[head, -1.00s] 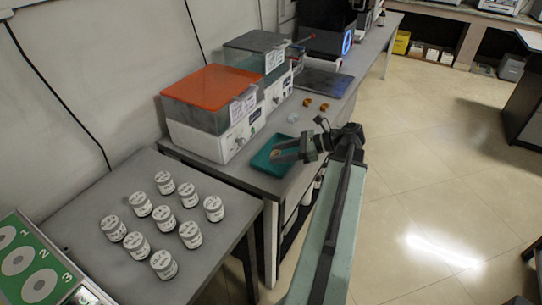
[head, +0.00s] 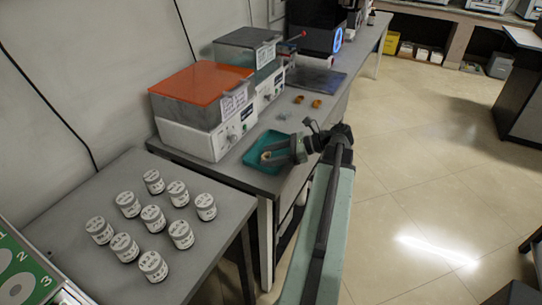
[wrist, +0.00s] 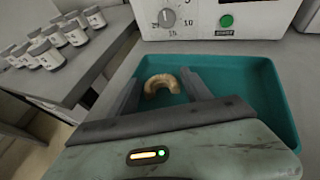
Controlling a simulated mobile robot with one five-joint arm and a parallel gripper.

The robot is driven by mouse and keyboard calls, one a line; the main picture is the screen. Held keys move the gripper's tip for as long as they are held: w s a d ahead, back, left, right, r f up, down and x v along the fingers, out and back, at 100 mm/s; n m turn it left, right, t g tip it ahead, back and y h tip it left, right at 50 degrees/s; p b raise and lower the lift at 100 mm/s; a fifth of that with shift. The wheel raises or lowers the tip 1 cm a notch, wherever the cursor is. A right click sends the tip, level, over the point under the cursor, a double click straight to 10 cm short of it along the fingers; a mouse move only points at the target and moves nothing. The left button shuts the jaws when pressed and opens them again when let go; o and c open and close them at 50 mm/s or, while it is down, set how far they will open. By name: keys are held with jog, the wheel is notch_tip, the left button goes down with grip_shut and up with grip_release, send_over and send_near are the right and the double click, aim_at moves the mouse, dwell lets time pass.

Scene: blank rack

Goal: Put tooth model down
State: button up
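The tooth model, a tan horseshoe-shaped arch (wrist: 162,84), lies in the teal tray (wrist: 245,82) in the wrist view. My gripper (wrist: 161,75) has its two fingers spread, one on each side of the model, with narrow gaps seeming to show between them and it. In the head view my gripper (head: 270,152) reaches over the tray (head: 268,138) from the right. The model is small and partly hidden by the fingers there. The tray sits on the bench near its front edge.
A white device with an orange lid (head: 205,85) stands just behind the tray. Several white-capped jars (head: 152,216) stand on the lower table at left. Small orange pieces (head: 316,103) lie farther along the bench. Open floor (head: 420,190) is at right.

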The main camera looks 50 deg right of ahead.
jog(key=shift+r, duration=0.25)
jog(key=p+v, duration=0.5)
jog(key=v, duration=0.7)
jog(key=shift+s, duration=0.1)
